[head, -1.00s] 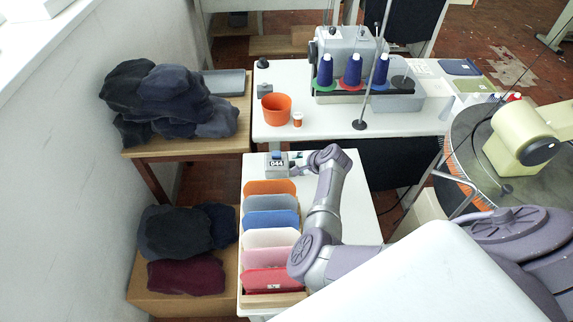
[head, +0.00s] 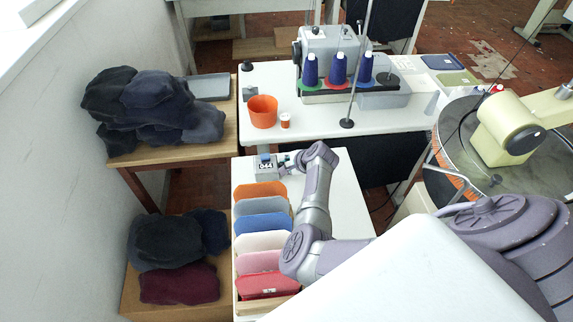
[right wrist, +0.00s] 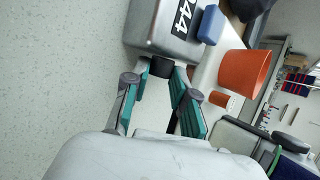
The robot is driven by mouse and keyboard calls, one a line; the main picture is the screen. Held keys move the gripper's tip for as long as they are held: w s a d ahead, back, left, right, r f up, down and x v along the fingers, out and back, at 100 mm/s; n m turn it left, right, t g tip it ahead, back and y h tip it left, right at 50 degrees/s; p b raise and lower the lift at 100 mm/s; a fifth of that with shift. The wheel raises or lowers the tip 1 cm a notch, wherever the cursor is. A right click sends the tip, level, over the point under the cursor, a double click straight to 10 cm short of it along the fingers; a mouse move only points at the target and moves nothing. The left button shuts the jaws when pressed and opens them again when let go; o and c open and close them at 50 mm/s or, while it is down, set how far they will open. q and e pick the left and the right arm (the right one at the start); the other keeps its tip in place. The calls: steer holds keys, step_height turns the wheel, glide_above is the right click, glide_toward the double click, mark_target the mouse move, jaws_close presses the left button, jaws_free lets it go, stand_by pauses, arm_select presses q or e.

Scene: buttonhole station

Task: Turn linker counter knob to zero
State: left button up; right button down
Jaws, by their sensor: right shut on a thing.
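The linker counter (head: 263,166) is a small grey box with a black display and a blue part on top, at the back of the white side table. In the right wrist view the counter (right wrist: 160,28) shows large, its display reading 044. Its black knob (right wrist: 162,67) sticks out of the side facing my gripper. My right gripper (right wrist: 163,76) has its teal-lined fingers on both sides of the knob, shut on it. In the head view the right gripper (head: 287,164) is small beside the counter. My left gripper is not in view.
A row of coloured panels (head: 261,226) stands in front of the counter. Behind, a white table (head: 310,120) holds an orange cup (head: 262,111), a small orange-and-white pot (head: 285,121) and a machine with blue thread cones (head: 338,68). The side table is clear right of my forearm.

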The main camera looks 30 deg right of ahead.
steer(key=shift+w+r+g+y+p, duration=0.15)
steer(key=shift+r+g+y+p, duration=0.15)
steer(key=shift+g+p, duration=0.55)
steer(key=shift+w+d+f+m+g+y, duration=0.15)
steer(key=shift+m+g+y, duration=0.2)
steer(key=shift+g, duration=0.2)
steer(key=shift+w+f+m+g+y+b, duration=0.15)
steer(key=shift+m+g+y+b, duration=0.1)
steer(key=shift+g+b, duration=0.5)
steer(key=shift+g+y+b, duration=0.3)
steer(key=shift+g+b, duration=0.35)
